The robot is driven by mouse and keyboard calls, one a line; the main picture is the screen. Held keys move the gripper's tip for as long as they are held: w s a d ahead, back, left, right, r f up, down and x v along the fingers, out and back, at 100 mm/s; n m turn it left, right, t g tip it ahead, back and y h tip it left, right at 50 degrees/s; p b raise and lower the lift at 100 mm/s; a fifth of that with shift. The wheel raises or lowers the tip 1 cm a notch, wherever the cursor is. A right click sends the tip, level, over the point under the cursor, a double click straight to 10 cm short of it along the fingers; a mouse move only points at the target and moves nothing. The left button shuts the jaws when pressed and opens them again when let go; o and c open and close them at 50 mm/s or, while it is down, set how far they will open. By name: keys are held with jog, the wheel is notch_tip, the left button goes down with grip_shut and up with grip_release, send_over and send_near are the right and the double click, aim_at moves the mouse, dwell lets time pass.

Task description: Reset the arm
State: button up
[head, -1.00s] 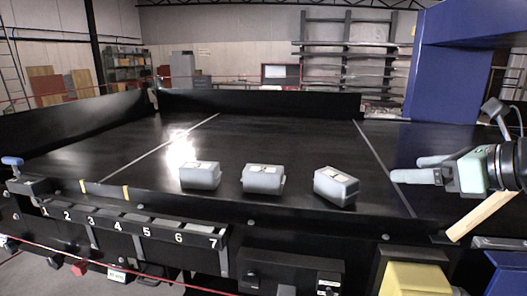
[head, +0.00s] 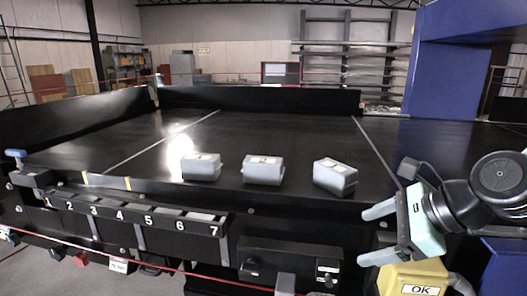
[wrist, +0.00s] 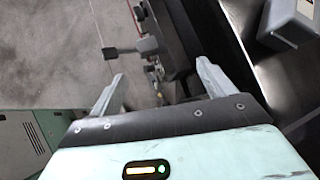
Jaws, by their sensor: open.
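My gripper (head: 369,235) is at the right of the head view, in front of the conveyor's near edge and above the yellow box marked OK. Its two grey fingers are spread apart and point left, with nothing between them. In the wrist view the fingers (wrist: 160,90) are also apart and empty, with the floor and the conveyor's side beyond them. Three grey boxes stand in a row on the black conveyor (head: 270,135): a left one (head: 201,168), a middle one (head: 262,170) and a right one (head: 335,177), which is nearest my gripper but apart from it.
A numbered rack (head: 135,214) runs along the conveyor's front left. The yellow OK box (head: 415,280) is below my gripper. A blue machine housing (head: 460,80) rises at the back right. The conveyor surface behind the grey boxes is clear.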

jog(key=s+a+f+n+g+h+b, duration=0.3)
jog(key=s+a+f+n+g+h, duration=0.15)
jog(key=s+f+n, duration=0.65)
jog(key=s+a+f+n+g+h+b, duration=0.1)
jog(key=s+n+b, duration=0.3)
jog(key=n, duration=1.4)
jog(key=s+h, duration=0.1)
jog(key=s, duration=0.1)
jog(key=shift+s, duration=0.4)
